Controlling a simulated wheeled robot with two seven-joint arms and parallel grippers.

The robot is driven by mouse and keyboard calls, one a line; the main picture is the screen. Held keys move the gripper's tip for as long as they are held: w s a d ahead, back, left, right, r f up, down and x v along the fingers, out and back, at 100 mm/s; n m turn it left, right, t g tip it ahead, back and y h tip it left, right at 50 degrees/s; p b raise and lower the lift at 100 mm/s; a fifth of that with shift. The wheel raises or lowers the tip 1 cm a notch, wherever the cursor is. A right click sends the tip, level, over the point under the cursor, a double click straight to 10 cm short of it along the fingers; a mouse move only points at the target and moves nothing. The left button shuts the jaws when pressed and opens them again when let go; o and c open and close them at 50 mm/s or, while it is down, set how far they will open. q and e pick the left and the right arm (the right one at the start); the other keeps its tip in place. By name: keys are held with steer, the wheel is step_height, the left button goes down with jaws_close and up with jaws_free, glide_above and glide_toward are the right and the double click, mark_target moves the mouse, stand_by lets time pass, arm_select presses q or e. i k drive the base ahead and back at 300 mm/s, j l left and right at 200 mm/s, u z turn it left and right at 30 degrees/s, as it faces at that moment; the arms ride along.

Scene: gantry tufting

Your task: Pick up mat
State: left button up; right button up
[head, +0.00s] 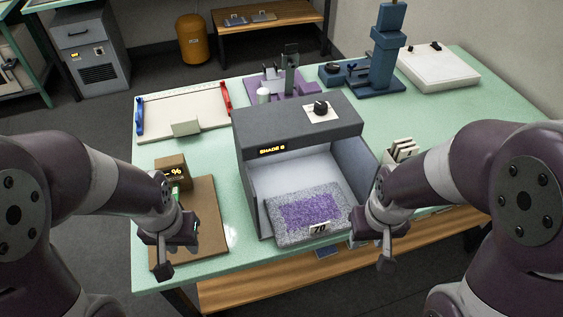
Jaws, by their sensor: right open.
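The mat (308,211) is a speckled grey rectangle with a purple middle and a small tag reading 70 at its front edge. It lies in the open front of a grey booth (305,115) whose display reads SHADE 6. My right gripper (386,256) is open, to the right of the mat and apart from it, pointing down near the table's front edge. My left gripper (165,256) is over the front of a brown board at the left, well away from the mat. Its fingers overlap in this view, so their opening is unclear.
The brown board (212,238) carries a small box (172,171) with a display, and a green item partly hidden by my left wrist. A white tray (180,108) with blue and red ends lies behind. Upright cards (402,149) stand right of the booth. A blue press (386,55) stands behind.

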mark_target(305, 215)
steer(key=i+l+u, duration=0.15)
steer(key=l+u, duration=0.15)
steer(key=l, duration=0.8)
steer(key=l+u, duration=0.35)
steer(key=l, duration=0.7)
